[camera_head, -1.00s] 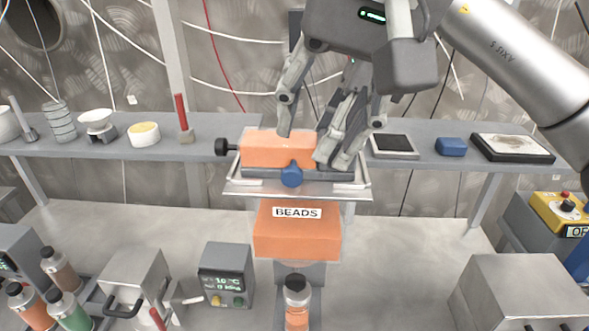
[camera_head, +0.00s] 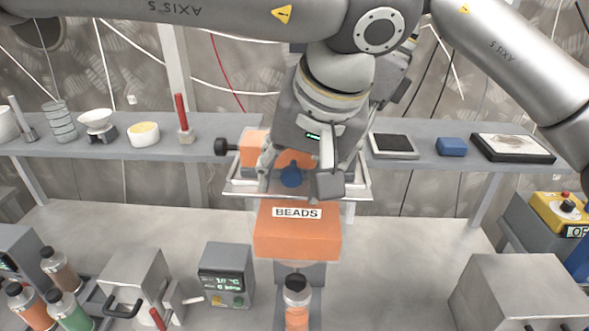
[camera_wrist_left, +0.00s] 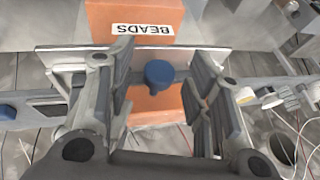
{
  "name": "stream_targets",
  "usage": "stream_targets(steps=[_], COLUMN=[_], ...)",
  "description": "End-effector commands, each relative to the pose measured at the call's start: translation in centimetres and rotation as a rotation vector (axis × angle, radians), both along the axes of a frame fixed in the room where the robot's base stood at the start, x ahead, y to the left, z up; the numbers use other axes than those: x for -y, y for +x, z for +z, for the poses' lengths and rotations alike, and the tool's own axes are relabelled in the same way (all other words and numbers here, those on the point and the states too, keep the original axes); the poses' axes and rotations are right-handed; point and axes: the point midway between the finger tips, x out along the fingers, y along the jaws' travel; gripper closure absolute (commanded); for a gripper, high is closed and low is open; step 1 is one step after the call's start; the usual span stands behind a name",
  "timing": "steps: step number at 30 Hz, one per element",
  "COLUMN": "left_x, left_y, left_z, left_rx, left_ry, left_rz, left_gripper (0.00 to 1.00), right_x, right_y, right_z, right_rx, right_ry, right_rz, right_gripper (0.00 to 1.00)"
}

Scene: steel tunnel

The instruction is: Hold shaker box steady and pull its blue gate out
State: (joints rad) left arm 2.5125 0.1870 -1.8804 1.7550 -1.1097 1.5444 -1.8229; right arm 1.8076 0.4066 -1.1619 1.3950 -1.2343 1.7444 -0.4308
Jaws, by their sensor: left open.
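The orange shaker box (camera_head: 254,146) sits on a metal tray on the shelf, with a black knob (camera_head: 222,146) at its left end. The blue gate knob (camera_head: 291,176) sticks out at its front, and it also shows in the left wrist view (camera_wrist_left: 158,73). My left gripper (camera_head: 297,183) is open in front of the box, its fingers on either side of the blue knob. In the left wrist view there are gaps between knob and fingers. My right gripper (camera_head: 397,88) is mostly hidden behind the left one; its fingers and any grip on the box cannot be seen.
An orange bin labelled BEADS (camera_head: 296,238) stands below the tray. A temperature display box (camera_head: 226,273) stands at lower left.

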Motion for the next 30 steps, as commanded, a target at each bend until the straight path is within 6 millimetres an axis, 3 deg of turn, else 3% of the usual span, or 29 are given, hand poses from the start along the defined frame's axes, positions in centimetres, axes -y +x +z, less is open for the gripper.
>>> stream_targets(steps=[5,15,23,30], left_x=[0.0,0.0,0.0,0.0], left_y=[0.0,0.0,-0.2,-1.9], left_z=[0.0,0.0,0.0,0.0], left_rx=[0.000,0.000,-0.001,-0.003], left_ry=[0.000,0.000,0.000,-0.001], left_rz=[0.000,0.000,-0.001,-0.001], left_gripper=[0.55,0.99,1.00,1.00], right_x=[0.0,0.0,0.0,0.0], right_y=[0.0,0.0,0.0,0.0], right_z=[0.0,0.0,0.0,0.0], right_rx=[0.000,0.000,0.000,0.000], right_ry=[0.000,0.000,0.000,0.000], right_rz=[-0.001,-0.001,-0.001,-0.001], right_gripper=[0.77,0.77,0.77,0.77])
